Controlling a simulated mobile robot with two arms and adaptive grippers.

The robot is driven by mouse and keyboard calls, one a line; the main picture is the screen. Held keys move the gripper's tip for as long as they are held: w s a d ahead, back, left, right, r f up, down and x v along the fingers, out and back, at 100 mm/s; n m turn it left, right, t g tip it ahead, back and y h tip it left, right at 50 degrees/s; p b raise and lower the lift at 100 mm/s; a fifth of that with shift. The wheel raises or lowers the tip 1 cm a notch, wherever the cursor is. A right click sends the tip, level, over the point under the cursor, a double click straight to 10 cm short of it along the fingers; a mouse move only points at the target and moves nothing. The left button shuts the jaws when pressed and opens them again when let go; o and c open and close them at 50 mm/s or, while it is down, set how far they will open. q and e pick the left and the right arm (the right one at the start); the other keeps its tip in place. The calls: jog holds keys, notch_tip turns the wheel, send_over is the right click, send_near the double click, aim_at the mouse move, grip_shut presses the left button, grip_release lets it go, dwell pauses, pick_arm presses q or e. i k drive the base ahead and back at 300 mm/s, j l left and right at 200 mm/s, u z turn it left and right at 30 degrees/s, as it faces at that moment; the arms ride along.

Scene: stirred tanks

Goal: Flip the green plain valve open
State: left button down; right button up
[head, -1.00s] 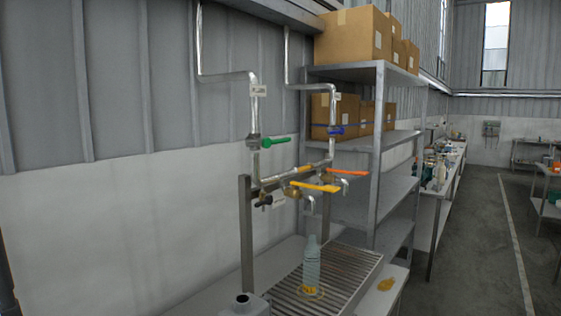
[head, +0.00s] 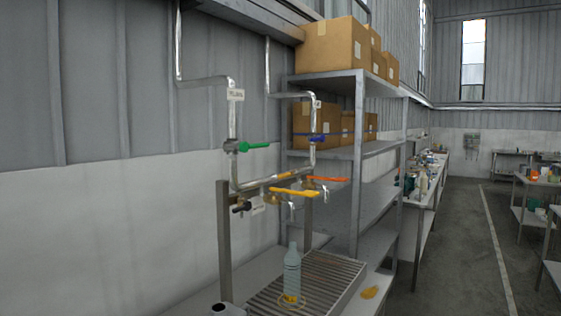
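The green valve handle (head: 256,145) sits on the left vertical metal pipe (head: 232,120), below a small white label (head: 236,95). The handle points sideways to the right, across the pipe. A blue handle (head: 311,138) is on the right pipe, and a yellow handle (head: 295,193) and an orange handle (head: 327,179) are on the taps lower down. Neither of my grippers is in view.
A clear bottle (head: 292,272) stands on a slatted metal grate (head: 325,285) below the taps. A metal shelf rack (head: 358,170) with cardboard boxes (head: 331,45) stands just right of the pipes. Open floor (head: 450,240) lies farther right.

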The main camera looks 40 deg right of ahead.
aim_at(258, 145)
jog(key=l+z, duration=0.25)
jog(key=z, duration=0.15)
jog(key=k+l+z, duration=0.1)
jog(key=l+z, duration=0.5)
jog(key=z, duration=0.15)
